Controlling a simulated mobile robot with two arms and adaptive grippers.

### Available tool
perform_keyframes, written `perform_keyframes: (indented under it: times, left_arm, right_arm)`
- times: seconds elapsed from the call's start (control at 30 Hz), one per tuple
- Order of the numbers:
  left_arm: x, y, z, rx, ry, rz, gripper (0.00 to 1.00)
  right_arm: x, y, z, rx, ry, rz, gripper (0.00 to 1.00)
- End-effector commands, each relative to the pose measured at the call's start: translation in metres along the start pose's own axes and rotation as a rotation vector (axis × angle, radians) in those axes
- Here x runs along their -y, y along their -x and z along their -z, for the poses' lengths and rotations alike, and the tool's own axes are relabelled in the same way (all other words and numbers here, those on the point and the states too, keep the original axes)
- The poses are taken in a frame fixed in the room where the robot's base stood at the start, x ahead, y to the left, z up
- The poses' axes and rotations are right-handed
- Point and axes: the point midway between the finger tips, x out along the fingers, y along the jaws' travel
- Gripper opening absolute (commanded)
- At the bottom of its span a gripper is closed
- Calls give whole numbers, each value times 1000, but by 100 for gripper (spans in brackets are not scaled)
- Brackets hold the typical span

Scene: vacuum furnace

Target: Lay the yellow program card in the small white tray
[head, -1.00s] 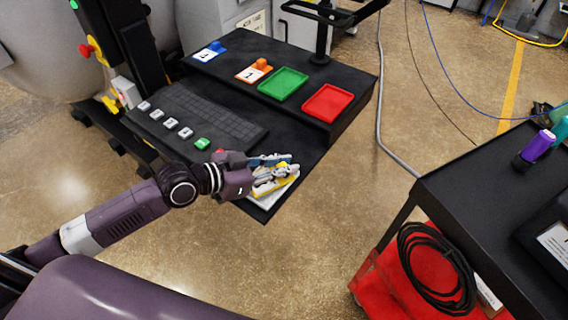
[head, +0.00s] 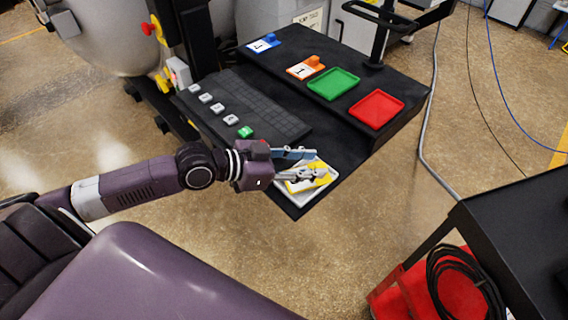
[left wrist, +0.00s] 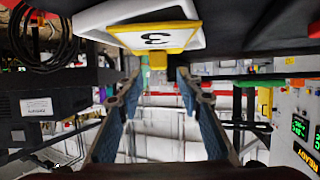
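The yellow program card (head: 322,181), marked with a 3, lies at the small white tray (head: 301,204) on the front corner of the black desk. In the left wrist view the card (left wrist: 155,38) is over the tray (left wrist: 90,22), its yellow knob towards my fingers. I cannot tell whether it lies fully flat inside the rim. My left gripper (head: 319,163) is beside and partly in front of the card in the head view. In the left wrist view its fingers (left wrist: 158,78) are apart with nothing between them. My right gripper is not in view.
A keyboard panel (head: 250,108) with a green key lies behind my gripper. On the raised shelf are a blue card (head: 262,45), an orange card (head: 303,70), a green tray (head: 333,84) and a red tray (head: 377,110). A black-topped cart (head: 520,215) stands at right.

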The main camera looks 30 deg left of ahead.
Motion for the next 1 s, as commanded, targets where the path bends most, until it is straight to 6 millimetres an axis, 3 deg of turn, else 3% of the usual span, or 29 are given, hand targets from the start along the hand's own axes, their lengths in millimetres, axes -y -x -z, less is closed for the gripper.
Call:
perform_keyframes:
  times: [0.37,0.5,1.0]
  left_arm:
    - [-2,48,-3,8,-1,-5,33]
    - [0,60,0,8,4,0,33]
    - [-1,78,1,0,1,-3,33]
  right_arm:
    - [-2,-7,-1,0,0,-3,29]
    - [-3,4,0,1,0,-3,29]
    - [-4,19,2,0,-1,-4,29]
